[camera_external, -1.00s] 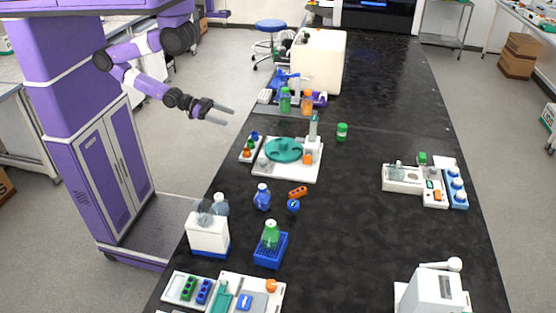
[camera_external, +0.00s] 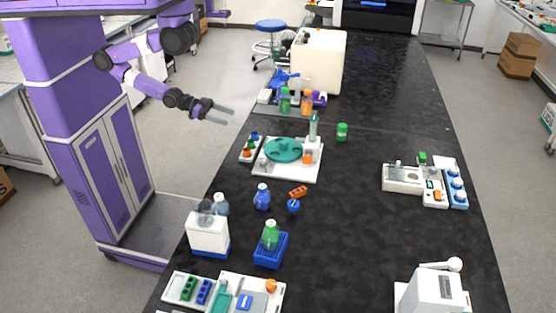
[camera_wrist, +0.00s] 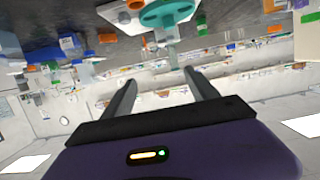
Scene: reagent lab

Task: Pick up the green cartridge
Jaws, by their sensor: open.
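The green cartridge (camera_external: 188,288) appears as a small green block with dark spots. It lies in the left part of a white tray (camera_external: 172,290) at the near left of the bench, beside a similar blue cartridge (camera_external: 205,292). My gripper (camera_external: 229,116) is open and empty, in the air off the bench's left edge, well behind and above the green cartridge. In the wrist view my gripper's two fingers (camera_wrist: 159,77) stand apart with nothing between them. I cannot make out the green cartridge in the wrist view.
A blue rack with a green bottle (camera_external: 271,235), a white box with bottles (camera_external: 208,235), a blue flask (camera_external: 262,197) and an orange cartridge (camera_external: 298,192) stand behind the tray. A teal rotor device (camera_external: 283,150) is near my gripper. The bench's middle (camera_external: 350,230) is clear.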

